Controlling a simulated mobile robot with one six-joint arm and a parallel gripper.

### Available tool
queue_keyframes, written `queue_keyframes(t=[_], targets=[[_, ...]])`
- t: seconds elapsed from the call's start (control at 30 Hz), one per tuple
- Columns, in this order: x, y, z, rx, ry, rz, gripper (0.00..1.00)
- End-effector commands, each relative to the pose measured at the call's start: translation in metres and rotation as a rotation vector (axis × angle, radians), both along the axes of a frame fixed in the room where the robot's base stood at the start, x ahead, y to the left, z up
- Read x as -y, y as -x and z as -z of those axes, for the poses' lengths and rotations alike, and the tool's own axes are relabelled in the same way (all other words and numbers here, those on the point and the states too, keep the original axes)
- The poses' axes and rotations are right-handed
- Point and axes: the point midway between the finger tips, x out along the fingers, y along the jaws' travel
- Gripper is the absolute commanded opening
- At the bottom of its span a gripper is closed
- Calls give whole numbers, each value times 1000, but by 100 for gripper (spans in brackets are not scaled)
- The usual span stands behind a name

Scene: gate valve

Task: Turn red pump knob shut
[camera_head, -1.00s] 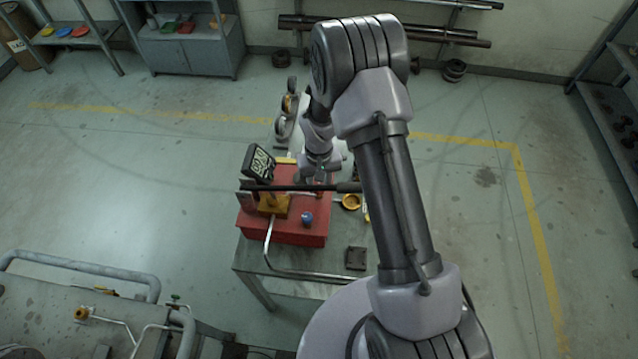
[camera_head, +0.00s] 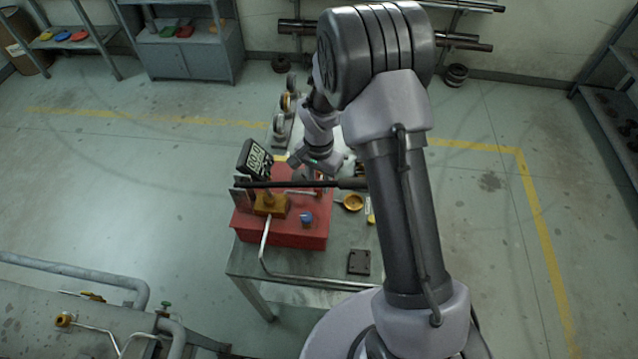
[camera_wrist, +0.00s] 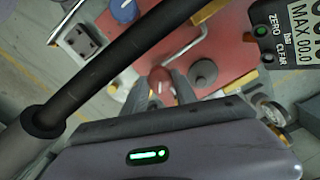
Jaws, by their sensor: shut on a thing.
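The red pump (camera_head: 290,236) stands on a metal table, with a digital gauge (camera_head: 255,160) and a long black lever (camera_head: 275,184) across it. My gripper (camera_wrist: 160,92) points at the pump's right part. In the wrist view its two fingers are shut on the red knob (camera_wrist: 160,78), one on each side. The knob's top shows between the fingertips; its lower part is hidden. In the head view my wrist and the lever largely cover the knob. A blue knob (camera_head: 306,218) sits nearer the front of the pump.
The lever (camera_wrist: 125,60) passes close to my gripper in the wrist view. The gauge (camera_wrist: 290,32) is at upper right there. A yellow cup (camera_head: 353,202) and dark block (camera_head: 359,262) lie right of the pump.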

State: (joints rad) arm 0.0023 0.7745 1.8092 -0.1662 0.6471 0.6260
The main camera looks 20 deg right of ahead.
Motion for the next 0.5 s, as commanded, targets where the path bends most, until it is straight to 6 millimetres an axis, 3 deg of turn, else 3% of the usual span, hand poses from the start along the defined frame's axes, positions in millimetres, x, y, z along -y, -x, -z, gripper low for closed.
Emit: queue_keyframes(t=[0.5], targets=[[0,0,0,-1,-1,111,0]])
